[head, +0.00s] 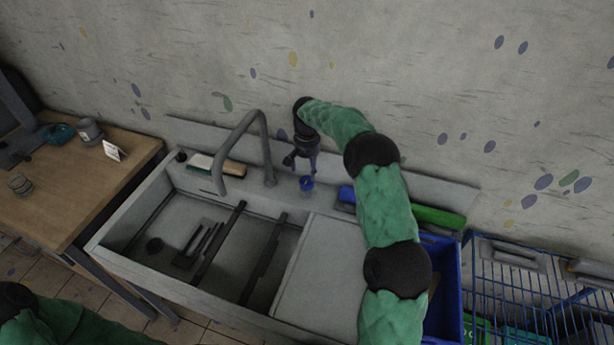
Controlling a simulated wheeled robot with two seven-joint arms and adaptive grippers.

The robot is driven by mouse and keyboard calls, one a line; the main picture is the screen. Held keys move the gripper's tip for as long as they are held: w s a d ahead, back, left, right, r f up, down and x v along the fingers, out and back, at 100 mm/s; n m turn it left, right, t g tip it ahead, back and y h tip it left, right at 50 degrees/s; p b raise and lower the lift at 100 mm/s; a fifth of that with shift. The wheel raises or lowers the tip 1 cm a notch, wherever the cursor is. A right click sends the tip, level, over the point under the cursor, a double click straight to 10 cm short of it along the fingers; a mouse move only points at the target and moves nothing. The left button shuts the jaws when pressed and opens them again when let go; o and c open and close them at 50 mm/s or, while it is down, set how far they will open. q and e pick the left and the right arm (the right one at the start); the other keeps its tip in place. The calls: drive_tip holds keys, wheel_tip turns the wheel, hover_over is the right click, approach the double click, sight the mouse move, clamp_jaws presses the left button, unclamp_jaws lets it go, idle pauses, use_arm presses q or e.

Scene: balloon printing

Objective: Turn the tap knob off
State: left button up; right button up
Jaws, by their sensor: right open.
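The grey tap (262,125) arches over the left part of the sink. A blue tap knob (306,184) sits on the sink's back ledge, to the right of the tap's base. My right gripper (300,164) is open, just above the knob and pointing down towards it. I cannot tell whether its fingers touch the knob. My right arm, covered in green, reaches in from the lower right. At the lower left only part of my left arm shows, and its gripper is out of view.
The sink (190,195) has dark bars across its basin. Brushes (217,164) lie behind the tap. Blue and green items (438,217) lie on the right ledge. A blue crate (447,300) and a wire basket (520,290) stand at right. A wooden table (70,185) stands at left.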

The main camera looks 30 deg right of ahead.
sight(307, 181)
wheel_tip(307, 181, up, 6)
idle(0.4)
drive_tip(key=shift+r, duration=0.1)
